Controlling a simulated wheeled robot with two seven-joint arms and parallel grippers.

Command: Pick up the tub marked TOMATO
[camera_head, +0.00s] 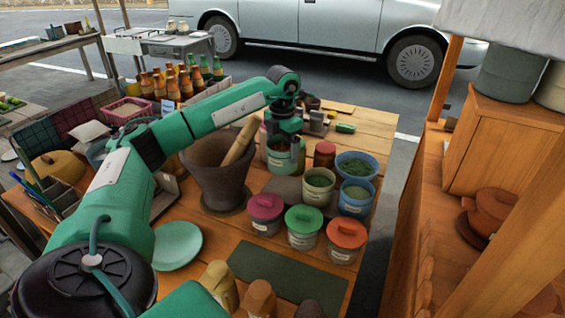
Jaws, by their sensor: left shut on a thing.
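My left gripper (284,141) points down over a pale tub (280,164) with a label and dark reddish contents, and is shut on it at the rim. The label is too small to read, so I cannot tell if it says TOMATO. The tub's upper part is partly hidden by the fingers. I cannot tell whether it touches the table. My right gripper is not in view.
A large mortar (212,180) with a pestle stands left of the tub. Open tubs of green stuff (319,186) and lidded tubs (303,227) stand to the right and in front. A dark green mat (285,278) lies bare nearer me.

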